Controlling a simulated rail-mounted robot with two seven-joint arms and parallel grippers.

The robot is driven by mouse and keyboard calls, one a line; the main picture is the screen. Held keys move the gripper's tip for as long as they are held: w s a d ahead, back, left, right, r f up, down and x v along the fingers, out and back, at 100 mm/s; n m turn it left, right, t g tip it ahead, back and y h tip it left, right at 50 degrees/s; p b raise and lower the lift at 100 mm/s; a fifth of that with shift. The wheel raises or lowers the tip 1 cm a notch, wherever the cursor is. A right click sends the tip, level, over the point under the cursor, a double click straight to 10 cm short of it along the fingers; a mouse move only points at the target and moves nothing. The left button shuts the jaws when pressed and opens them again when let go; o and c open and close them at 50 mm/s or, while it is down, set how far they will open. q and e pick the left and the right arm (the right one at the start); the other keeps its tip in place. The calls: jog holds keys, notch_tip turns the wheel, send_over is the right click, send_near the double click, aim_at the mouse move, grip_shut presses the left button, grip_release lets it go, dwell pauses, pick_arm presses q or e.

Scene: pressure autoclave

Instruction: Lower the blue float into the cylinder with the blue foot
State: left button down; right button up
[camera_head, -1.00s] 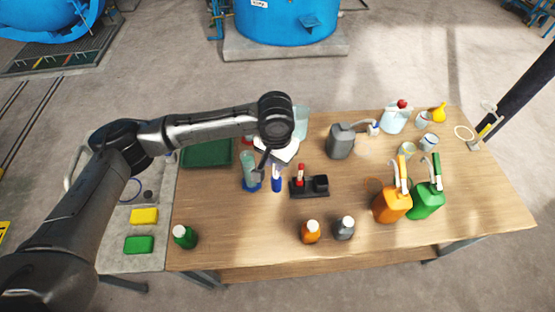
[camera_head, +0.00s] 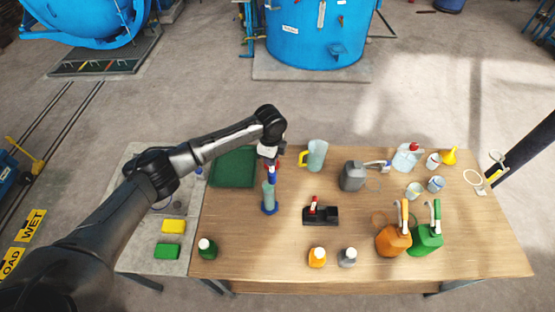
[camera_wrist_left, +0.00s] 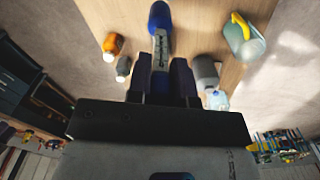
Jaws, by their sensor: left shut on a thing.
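My left gripper (camera_head: 270,160) is shut on the blue float (camera_head: 272,176), which hangs below it. In the left wrist view the float's blue bulb (camera_wrist_left: 160,16) and pale stem show beyond the fingers (camera_wrist_left: 162,85). The clear cylinder (camera_head: 269,194) stands upright on its blue foot (camera_head: 269,209) on the table. In the head view the float is in line with the cylinder's top; I cannot tell whether its lower end is above, in front of or inside the mouth. My right gripper is not in view.
A black stand (camera_head: 325,216) with a red float (camera_head: 313,205) is right of the cylinder. A jug with a yellow handle (camera_head: 316,156) and a green tray (camera_head: 233,168) stand behind. Bottles (camera_head: 317,257) line the front edge; jerrycans (camera_head: 394,240) stand at the right.

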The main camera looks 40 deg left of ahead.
pick_arm(q)
jog(key=m, duration=0.1)
jog(key=a+m, duration=0.1)
jog(key=m, duration=0.1)
jog(key=a+m, duration=0.1)
jog(key=m, duration=0.1)
jog(key=shift+w+a+f, duration=0.25)
jog(key=shift+w+f, duration=0.05)
jog(key=shift+f, duration=0.1)
notch_tip(320, 180, down, 16)
jog(key=b, duration=0.9)
dwell(1.7)
jog(key=shift+f, duration=0.2)
